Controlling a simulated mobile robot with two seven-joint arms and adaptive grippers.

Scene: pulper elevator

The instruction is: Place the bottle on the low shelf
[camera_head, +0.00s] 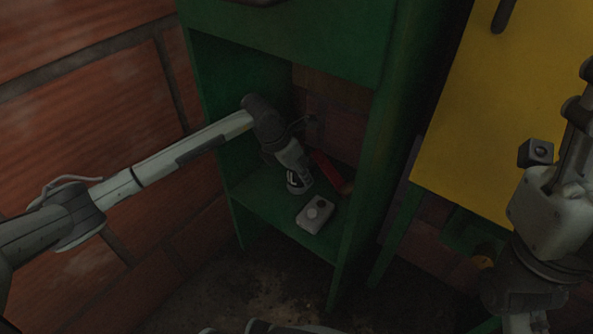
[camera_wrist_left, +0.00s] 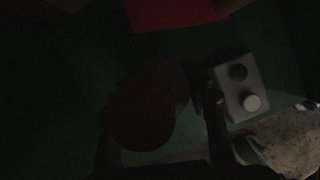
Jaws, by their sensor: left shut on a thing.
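My left gripper (camera_head: 298,184) reaches into the lower opening of the green cabinet, just above the low shelf (camera_head: 262,195). In the left wrist view, a dark red round top, which looks like the bottle (camera_wrist_left: 141,116), sits between the fingers of my left gripper (camera_wrist_left: 163,125), and they are shut on it. The picture is too dark to tell whether the bottle touches the shelf. In the head view the bottle is hidden by my gripper and arm. My right gripper (camera_head: 524,318) hangs at the right edge, away from the cabinet; its fingers are not clear.
A pale box with two round knobs (camera_head: 315,215) stands on the shelf's front, close beside my left gripper; it also shows in the wrist view (camera_wrist_left: 242,86). A red object (camera_head: 326,166) lies behind. Cabinet side walls bound the opening. A yellow panel (camera_head: 500,110) stands right.

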